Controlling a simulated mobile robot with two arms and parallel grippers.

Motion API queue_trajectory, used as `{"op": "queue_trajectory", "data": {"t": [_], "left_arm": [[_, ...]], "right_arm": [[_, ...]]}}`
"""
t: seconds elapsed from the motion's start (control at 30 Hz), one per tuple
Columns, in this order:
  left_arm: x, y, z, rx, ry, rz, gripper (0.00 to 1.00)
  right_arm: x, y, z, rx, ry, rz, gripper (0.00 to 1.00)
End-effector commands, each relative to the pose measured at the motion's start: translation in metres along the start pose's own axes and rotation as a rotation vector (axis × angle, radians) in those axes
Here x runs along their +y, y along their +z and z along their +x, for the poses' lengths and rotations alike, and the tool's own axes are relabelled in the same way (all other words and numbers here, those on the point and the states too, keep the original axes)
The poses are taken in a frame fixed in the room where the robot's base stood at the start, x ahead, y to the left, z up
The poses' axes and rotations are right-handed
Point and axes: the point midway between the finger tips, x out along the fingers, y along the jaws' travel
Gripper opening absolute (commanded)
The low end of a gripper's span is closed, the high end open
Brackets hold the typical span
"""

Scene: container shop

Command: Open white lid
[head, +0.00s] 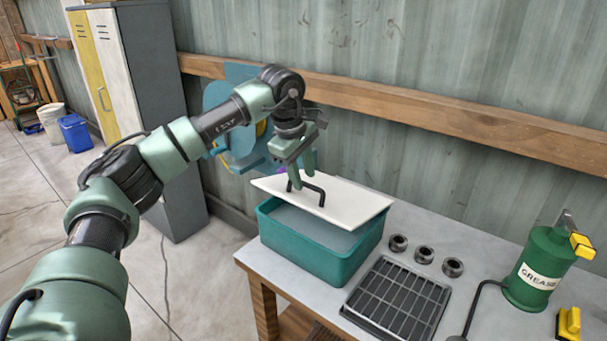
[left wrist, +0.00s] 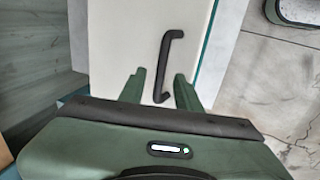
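The white lid (head: 345,205) is a flat panel above the teal bin (head: 300,245). It is tilted, with a gap at the front where the bin's grey inside shows. A black bar handle (head: 314,189) stands on the lid. My left gripper (head: 300,180) points down at the handle's left end. In the left wrist view, the handle (left wrist: 166,60) runs between the two green fingers of my left gripper (left wrist: 160,76). The fingers are apart, with space on both sides of the handle. My right gripper is not in view.
The bin stands on a grey-topped workbench (head: 412,222) against a corrugated wall. A black grate (head: 398,300), several dark rings (head: 424,254) and a green grease can (head: 540,270) are to its right. A blue machine (head: 238,150) is behind my arm.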

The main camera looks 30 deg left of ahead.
Motion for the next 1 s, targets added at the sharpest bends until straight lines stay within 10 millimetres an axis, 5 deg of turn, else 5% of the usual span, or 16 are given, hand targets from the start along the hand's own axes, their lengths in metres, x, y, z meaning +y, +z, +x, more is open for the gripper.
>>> {"op": "queue_trajectory", "data": {"t": [0.37,0.5,1.0], "left_arm": [[0.0,0.0003,0.0093,0.0,0.0,0.001,0.33],[0.0001,0.0003,0.0091,0.0,0.001,0.001,0.0],[0.0005,0.0004,0.0085,0.0,0.002,0.001,0.0]], "right_arm": [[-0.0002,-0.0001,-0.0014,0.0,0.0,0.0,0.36],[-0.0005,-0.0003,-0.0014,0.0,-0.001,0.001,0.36],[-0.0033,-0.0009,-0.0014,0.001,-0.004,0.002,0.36]]}}
